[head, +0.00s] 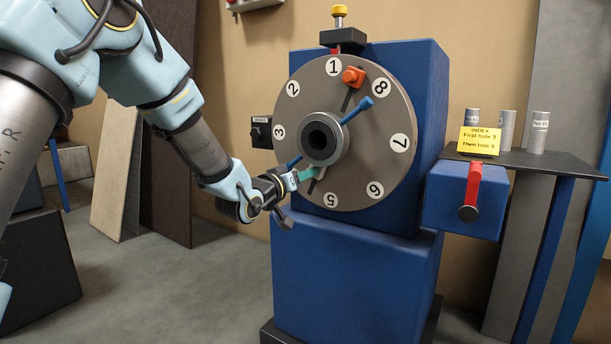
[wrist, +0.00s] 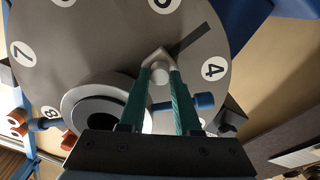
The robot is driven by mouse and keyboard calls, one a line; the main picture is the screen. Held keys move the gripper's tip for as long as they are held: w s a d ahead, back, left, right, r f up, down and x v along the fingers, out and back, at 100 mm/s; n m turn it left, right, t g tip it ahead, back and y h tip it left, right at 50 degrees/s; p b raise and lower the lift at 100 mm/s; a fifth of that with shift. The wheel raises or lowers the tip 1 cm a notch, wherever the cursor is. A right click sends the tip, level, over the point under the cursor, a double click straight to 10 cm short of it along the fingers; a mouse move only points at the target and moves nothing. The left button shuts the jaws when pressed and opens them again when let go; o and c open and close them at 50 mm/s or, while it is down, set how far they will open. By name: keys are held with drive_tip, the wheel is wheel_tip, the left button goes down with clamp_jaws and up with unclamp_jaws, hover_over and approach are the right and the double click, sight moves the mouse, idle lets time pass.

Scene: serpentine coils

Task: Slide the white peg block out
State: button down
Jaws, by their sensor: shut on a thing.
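A grey dial (head: 375,185) with numbers 1 to 8 stands upright on the front of a blue machine, with a round hub (head: 322,138) at its centre. In the wrist view the white peg block (wrist: 159,60) sits at a dark slot (wrist: 194,42) in the dial, between the hub and the rim near number 4. My gripper (head: 311,172) reaches in from the left at the lower part of the dial. Its teal fingers are shut on the white peg block. In the head view the fingers mostly hide the block. I cannot tell how deep it sits.
Blue bars (head: 357,109) stick out beside the hub, one close to my fingers. An orange block (head: 353,76) is near the top of the dial. A red handle (head: 472,185), a yellow note (head: 480,141) and grey cylinders are on the right. Floor left of the machine is open.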

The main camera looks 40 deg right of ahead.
idle(0.8)
wheel_tip(320, 180, down, 6)
drive_tip(key=w+b, duration=0.2)
drive_tip(key=b, duration=0.1)
drive_tip(key=shift+w+a, duration=0.2)
drive_tip(key=shift+a, duration=0.15)
drive_tip(key=c, duration=0.6)
unclamp_jaws()
drive_tip(key=shift+c, duration=0.2)
